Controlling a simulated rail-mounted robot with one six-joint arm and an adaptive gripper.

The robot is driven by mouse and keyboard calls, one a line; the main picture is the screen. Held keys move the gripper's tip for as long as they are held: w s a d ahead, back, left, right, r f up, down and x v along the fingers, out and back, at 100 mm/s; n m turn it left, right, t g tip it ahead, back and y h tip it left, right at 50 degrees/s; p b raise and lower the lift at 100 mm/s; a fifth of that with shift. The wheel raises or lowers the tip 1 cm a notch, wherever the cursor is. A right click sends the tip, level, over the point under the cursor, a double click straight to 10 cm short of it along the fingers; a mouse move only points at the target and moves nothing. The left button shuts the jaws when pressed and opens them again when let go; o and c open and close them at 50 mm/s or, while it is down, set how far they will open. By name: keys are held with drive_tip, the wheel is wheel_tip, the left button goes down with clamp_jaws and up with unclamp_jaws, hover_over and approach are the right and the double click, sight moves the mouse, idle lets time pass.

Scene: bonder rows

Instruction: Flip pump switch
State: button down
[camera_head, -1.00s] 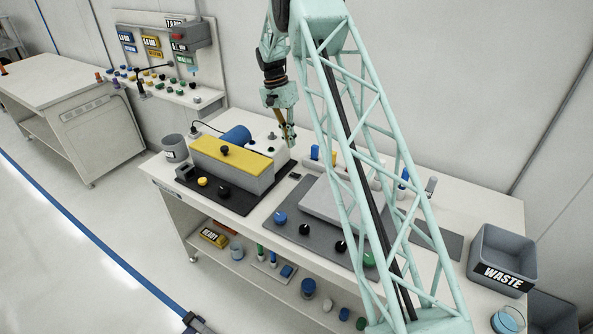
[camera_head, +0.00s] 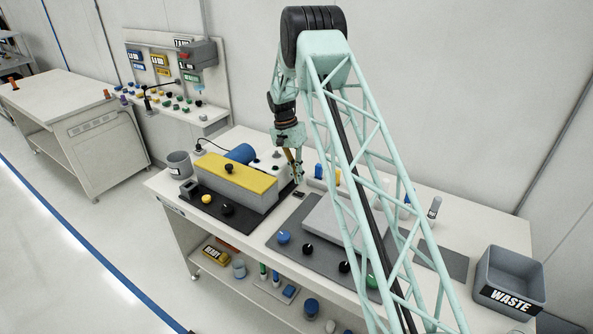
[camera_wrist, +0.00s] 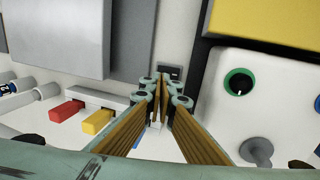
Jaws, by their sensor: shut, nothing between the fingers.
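A small black switch-like block (camera_head: 299,194) sits on the bench top between the yellow-topped machine and the grey-slab station. It also shows just beyond my fingertips in the wrist view (camera_wrist: 170,72); I cannot read its position. My gripper (camera_head: 297,178) is shut and empty, pointing down just above and beside this block. In the wrist view its fingertips (camera_wrist: 161,88) come together; I cannot tell whether they touch it. The white pump-like housing (camera_head: 268,164) with a blue cylinder (camera_head: 240,153) stands left of my gripper. Its top has a green-ringed black button (camera_wrist: 239,82) and a grey knob (camera_wrist: 257,150).
The yellow-topped machine (camera_head: 236,172) stands close on the left. The grey slab (camera_head: 335,220) lies on the right. A holder with red (camera_wrist: 67,111) and yellow (camera_wrist: 97,121) blocks is near my fingers. A waste bin (camera_head: 510,276) stands at the bench's right end.

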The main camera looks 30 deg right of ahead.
sight(303, 194)
drive_tip(key=shift+x, duration=2.9)
drive_tip(key=shift+s+d+f, duration=0.1)
drive_tip(key=shift+s+d, duration=0.05)
drive_tip(key=shift+d, duration=0.05)
